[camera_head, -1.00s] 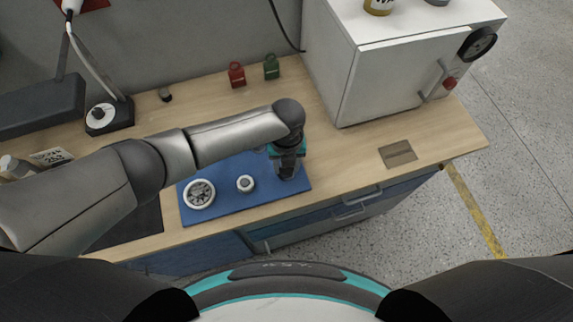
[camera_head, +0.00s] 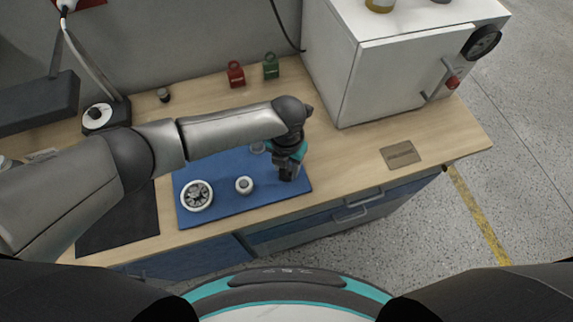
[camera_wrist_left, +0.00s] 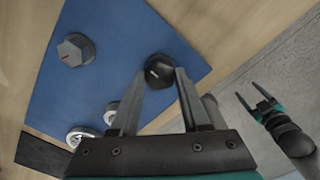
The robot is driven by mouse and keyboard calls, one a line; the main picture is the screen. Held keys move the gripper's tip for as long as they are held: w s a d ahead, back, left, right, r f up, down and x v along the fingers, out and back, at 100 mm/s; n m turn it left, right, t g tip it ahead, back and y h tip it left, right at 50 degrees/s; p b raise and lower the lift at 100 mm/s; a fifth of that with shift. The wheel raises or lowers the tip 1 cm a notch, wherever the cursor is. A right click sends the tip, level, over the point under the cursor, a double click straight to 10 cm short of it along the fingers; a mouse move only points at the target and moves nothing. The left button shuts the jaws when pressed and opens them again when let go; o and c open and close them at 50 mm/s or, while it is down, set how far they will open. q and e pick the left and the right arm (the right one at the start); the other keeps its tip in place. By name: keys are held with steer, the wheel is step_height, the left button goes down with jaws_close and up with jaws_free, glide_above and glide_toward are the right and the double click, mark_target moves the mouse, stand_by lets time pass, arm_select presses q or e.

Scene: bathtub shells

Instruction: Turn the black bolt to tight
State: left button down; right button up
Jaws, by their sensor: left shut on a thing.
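The blue mat (camera_head: 225,165) lies on the wooden bench. My left gripper (camera_head: 287,173) points down over the mat's right end. In the left wrist view it (camera_wrist_left: 160,78) is shut on the black bolt (camera_wrist_left: 160,66), whose dark round head sits between the fingertips and carries a small pale mark. In the head view the gripper hides the bolt. A grey hex bolt (camera_wrist_left: 75,50) with a red mark stands apart on the mat. My right gripper (camera_wrist_left: 256,103) shows in the left wrist view, open and empty, away from the mat over the floor.
On the mat are a white ring with a spoked centre (camera_head: 197,195) and a small white round part (camera_head: 244,185). Red (camera_head: 236,74) and green (camera_head: 270,66) tags stand behind. A white cabinet (camera_head: 385,75) stands at right.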

mark_target(286, 170)
stand_by(0.3)
arm_select(q)
steer(key=shift+c, duration=1.9)
jaws_free()
step_height(286, 170, up, 15)
steer(key=shift+r, duration=0.1)
